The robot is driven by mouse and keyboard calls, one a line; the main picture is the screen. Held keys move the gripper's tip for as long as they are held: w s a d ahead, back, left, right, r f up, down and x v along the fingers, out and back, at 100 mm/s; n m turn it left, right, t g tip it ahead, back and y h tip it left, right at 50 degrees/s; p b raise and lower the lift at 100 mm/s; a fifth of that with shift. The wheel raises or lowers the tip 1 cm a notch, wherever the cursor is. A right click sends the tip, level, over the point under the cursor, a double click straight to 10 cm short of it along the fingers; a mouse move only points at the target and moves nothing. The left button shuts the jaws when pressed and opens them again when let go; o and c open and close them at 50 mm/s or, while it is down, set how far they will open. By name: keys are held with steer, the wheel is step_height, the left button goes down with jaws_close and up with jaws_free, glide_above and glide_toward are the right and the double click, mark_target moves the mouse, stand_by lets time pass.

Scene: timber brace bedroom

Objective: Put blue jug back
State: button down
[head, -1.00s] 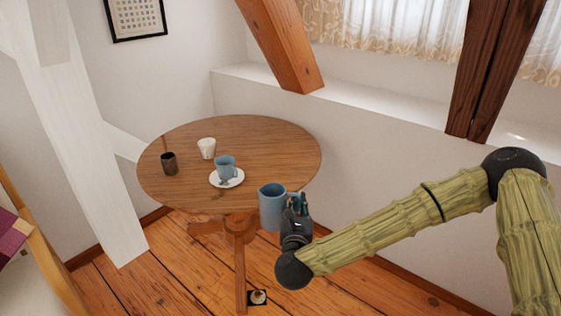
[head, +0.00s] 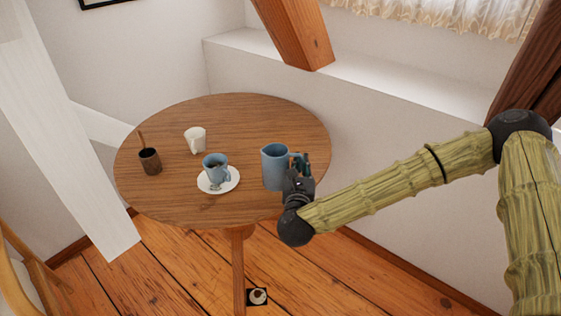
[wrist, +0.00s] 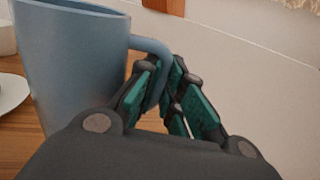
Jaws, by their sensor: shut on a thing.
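The blue jug (head: 274,167) is upright at the right front part of the round wooden table (head: 262,115) in the head view. My gripper (head: 299,166) is shut on its handle, on the jug's right side. In the wrist view the jug (wrist: 70,65) fills the left, and its handle runs between the green-padded fingers of my gripper (wrist: 168,90). The jug's base is hidden in the wrist view, and I cannot tell whether it touches the tabletop.
A blue cup (head: 215,168) on a white saucer (head: 231,184) stands left of the jug. A white cup (head: 195,139) and a dark cup with a stick (head: 150,161) stand farther left. The table's back is clear. A slanting timber brace (head: 292,35) rises behind.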

steer(key=shift+w, duration=0.1)
steer(key=shift+w+d+f+p, duration=0.2)
steer(key=shift+w+f+p, duration=0.4)
steer(key=shift+w, duration=2.05)
steer(key=shift+w+d+f+p, duration=0.25)
steer(key=shift+w+f, duration=0.7)
steer(key=shift+w, duration=1.65)
steer(key=shift+w+d+f+p, duration=0.1)
steer(key=shift+w+f+p, duration=0.55)
steer(key=shift+w, duration=2)
steer(key=shift+f+b, duration=0.2)
steer(key=shift+b, duration=0.1)
steer(key=c, duration=1.5)
jaws_free()
steer(key=shift+c, duration=0.2)
steer(key=shift+s+p, duration=0.15)
steer(key=shift+p, duration=0.5)
steer(key=s+b, duration=0.1)
steer(key=s, duration=0.6)
steer(key=s+a+b, duration=0.1)
steer(key=s, duration=0.2)
steer(key=shift+s+r+b, duration=0.15)
steer(key=shift+s+b, duration=0.15)
